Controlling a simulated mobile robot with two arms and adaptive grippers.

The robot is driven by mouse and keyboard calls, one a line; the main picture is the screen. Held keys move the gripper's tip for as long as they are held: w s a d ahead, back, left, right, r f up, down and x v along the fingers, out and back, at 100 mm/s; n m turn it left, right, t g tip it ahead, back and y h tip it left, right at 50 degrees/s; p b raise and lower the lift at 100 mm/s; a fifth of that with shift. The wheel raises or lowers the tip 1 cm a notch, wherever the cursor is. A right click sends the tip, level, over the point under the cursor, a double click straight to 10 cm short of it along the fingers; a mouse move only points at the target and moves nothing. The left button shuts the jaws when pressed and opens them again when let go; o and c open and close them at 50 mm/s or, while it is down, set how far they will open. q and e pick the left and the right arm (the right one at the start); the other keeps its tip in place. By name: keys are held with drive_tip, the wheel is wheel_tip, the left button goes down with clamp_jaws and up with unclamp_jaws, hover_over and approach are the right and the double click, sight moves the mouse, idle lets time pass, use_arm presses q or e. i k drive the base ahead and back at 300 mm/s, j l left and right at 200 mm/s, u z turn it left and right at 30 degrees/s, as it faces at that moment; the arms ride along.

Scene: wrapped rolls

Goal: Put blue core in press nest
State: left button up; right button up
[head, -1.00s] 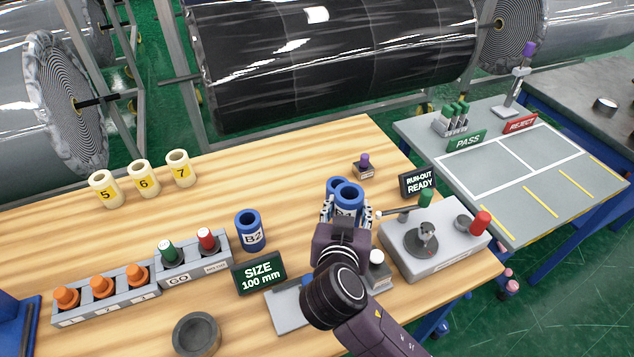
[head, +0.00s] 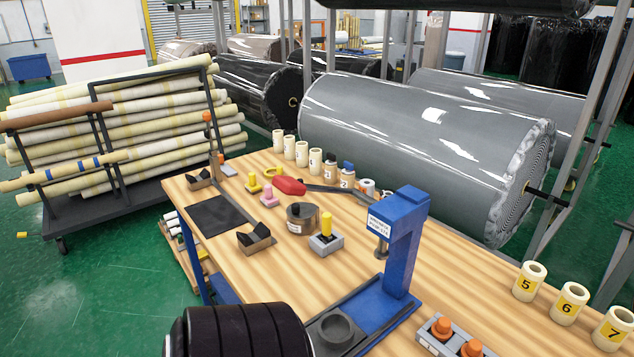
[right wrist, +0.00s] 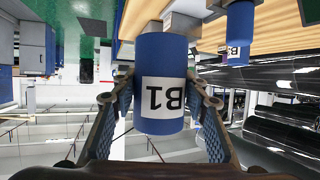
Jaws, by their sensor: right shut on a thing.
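My right gripper (right wrist: 160,96) is shut on a blue core (right wrist: 160,58) with a white B1 label, which appears upside down in the right wrist view. The fingers clasp it from both sides. The blue press (head: 403,245) stands on the table in the head view. A dark grey round nest (head: 335,330) with a hollow sits on its blue base, below and left of the press head, and looks empty. The held core and my right gripper do not show in the head view. My left gripper is in neither current view.
Another blue core (right wrist: 239,32) shows at the upper right of the right wrist view. Cream cores 5, 6 and 7 (head: 568,303) stand right of the press. Orange-topped pieces (head: 441,327) sit near the front edge.

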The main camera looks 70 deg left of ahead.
sight(335, 331)
drive_tip(key=k+j, duration=0.2)
drive_tip(key=j, duration=0.2)
drive_tip(key=k+j, duration=0.2)
drive_tip(key=j, duration=0.2)
drive_tip(key=k+j, duration=0.15)
drive_tip(key=j, duration=0.25)
drive_tip(key=k+j, duration=0.2)
drive_tip(key=j, duration=0.2)
drive_tip(key=k+j, duration=0.2)
drive_tip(key=j, duration=0.2)
drive_tip(key=k+j, duration=0.2)
drive_tip(key=j, duration=0.2)
